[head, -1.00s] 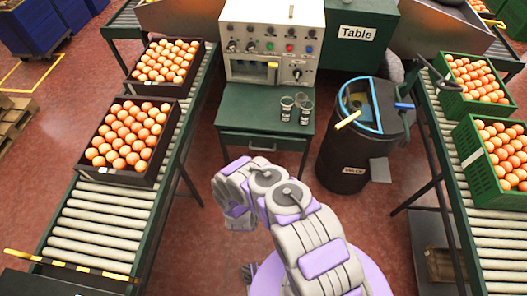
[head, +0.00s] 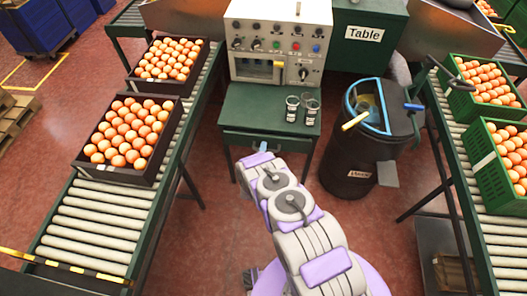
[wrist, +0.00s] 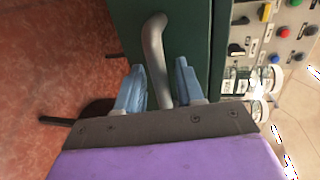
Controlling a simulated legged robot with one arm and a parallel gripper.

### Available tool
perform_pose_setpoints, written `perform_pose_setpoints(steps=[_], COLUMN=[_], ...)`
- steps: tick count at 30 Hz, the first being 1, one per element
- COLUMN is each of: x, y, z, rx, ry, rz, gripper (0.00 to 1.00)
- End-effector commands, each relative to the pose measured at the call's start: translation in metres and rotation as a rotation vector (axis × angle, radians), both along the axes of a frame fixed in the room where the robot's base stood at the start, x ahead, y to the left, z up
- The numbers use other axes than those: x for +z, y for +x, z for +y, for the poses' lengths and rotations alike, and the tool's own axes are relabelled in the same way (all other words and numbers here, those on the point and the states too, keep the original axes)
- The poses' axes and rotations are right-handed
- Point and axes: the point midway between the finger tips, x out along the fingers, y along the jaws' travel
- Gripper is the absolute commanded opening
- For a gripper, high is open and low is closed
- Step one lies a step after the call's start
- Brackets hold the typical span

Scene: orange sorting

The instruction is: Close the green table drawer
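The green table (head: 240,108) stands at the back centre in the head view. Its drawer front (head: 292,142) is below the top, partly hidden by my arm; I cannot tell how far out it is. In the wrist view the drawer's dark green face (wrist: 187,35) carries a grey curved handle (wrist: 154,50). My gripper (wrist: 160,80) is open, with its two blue fingers apart and the handle's lower end between them. A gap shows on the left finger's side; the handle is closer to the right finger. In the head view my gripper (head: 258,151) is at the drawer front.
Glass cups (head: 292,108) and a control box (head: 276,45) stand on the table. Roller conveyors (head: 95,225) with orange crates flank both sides. Red floor is free between the left conveyor and my arm.

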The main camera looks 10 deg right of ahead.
Motion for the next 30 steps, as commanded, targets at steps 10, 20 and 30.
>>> perform_pose_setpoints(steps=[10, 20, 30], x=[-0.0004, -0.0009, -0.0019], y=[0.001, 0.0007, 0.0003], z=[-0.001, -0.0008, -0.0004], rx=[0.0, 0.0, 0.0], ry=[0.001, 0.0, 0.001], rz=[0.002, 0.003, 0.005], gripper=[0.32, 0.0, 0.0])
